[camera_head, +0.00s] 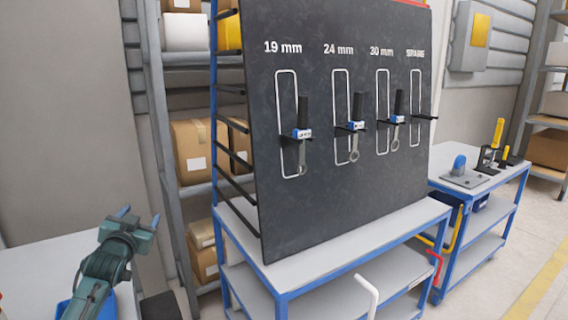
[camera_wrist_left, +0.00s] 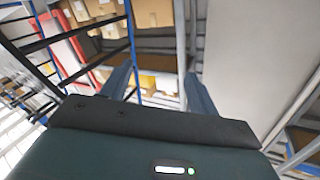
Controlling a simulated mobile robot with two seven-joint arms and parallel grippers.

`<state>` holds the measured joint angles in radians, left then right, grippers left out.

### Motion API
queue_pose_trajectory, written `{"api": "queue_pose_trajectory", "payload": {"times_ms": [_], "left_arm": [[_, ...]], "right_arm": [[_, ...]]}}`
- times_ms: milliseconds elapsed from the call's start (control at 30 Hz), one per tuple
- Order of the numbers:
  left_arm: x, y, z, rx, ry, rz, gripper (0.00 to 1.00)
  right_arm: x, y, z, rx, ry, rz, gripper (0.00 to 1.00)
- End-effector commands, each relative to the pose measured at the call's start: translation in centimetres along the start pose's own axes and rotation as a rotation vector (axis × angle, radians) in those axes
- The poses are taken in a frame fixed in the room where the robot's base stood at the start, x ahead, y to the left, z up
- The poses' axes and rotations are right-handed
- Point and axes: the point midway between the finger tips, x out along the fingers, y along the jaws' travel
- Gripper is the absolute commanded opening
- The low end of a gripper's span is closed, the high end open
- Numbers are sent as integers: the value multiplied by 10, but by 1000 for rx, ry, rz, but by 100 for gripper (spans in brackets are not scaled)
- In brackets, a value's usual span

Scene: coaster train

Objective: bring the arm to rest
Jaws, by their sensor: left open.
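My left gripper (camera_head: 140,217) is at the lower left of the head view, raised above a pale table top. Its two blue fingertips stand apart with nothing between them. The left wrist view also shows the fingers of my left gripper (camera_wrist_left: 160,88) spread, with shelving behind them and no object held. My right gripper is not in view.
A dark tool board (camera_head: 320,210) with several hanging wrenches stands on a blue-framed cart (camera_head: 335,262). A shelf rack with boxes (camera_head: 190,150) is behind. A second cart (camera_head: 475,185) with tools stands at right. A blue bin (camera_head: 66,308) is partly visible beside my left arm.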

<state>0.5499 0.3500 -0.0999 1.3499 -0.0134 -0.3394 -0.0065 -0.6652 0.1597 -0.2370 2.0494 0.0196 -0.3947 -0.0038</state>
Motion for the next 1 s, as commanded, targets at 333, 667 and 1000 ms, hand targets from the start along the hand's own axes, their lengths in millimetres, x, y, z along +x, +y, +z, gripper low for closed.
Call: {"api": "queue_pose_trajectory", "payload": {"times_ms": [333,667,1000], "left_arm": [[-80,99,101,-42,-166,166,60],[-265,214,189,-140,-352,383,60],[-405,256,198,-262,-499,486,60]], "right_arm": [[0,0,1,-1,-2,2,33],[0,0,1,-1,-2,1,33],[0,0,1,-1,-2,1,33]]}}
